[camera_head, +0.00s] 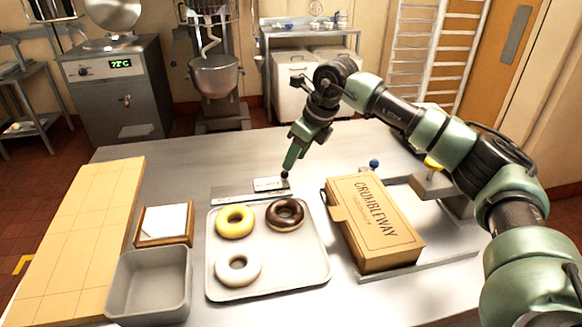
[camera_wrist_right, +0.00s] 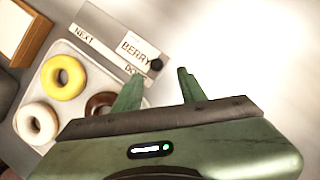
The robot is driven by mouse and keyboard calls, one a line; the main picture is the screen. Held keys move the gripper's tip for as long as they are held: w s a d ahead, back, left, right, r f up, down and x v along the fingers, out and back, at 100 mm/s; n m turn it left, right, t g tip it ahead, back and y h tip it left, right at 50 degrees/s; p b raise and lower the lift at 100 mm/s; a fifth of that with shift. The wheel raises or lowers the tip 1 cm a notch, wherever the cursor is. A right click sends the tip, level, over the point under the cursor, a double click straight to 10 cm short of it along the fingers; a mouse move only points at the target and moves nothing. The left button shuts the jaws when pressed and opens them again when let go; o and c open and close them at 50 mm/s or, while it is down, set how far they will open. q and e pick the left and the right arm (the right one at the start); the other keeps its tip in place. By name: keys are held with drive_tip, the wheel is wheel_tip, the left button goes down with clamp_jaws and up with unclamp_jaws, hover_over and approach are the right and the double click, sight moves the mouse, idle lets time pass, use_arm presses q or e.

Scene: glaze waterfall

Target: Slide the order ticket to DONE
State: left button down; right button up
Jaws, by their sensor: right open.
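The order ticket (camera_wrist_right: 138,47) is a small white card marked BERRY. It sits on a grey rail (camera_wrist_right: 100,28) labelled NEXT at one end and DO..., partly hidden, at the other. The ticket is at the DO... end, with a dark round knob (camera_wrist_right: 156,65) at its edge. In the head view the ticket (camera_head: 268,184) is at the right end of the rail (camera_head: 232,193), behind the donut tray. My right gripper (camera_wrist_right: 159,83) is open and empty, its fingertips close to the knob. It also shows in the head view (camera_head: 288,170). Whether it touches the knob is unclear.
A tray (camera_head: 318,272) holds yellow, chocolate and white donuts. A CRUMBLEWAY box (camera_head: 375,222) stands right of it. A grey bin (camera_head: 150,290), a wooden frame with white paper (camera_head: 165,223) and a wooden board (camera_head: 85,235) are left. The table behind the rail is clear.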

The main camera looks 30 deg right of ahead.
drive_tip(key=v, duration=0.2)
drive_tip(key=shift+s+d+r, duration=0.1)
drive_tip(key=shift+s+r, duration=0.05)
drive_tip(key=shift+r, duration=0.25)
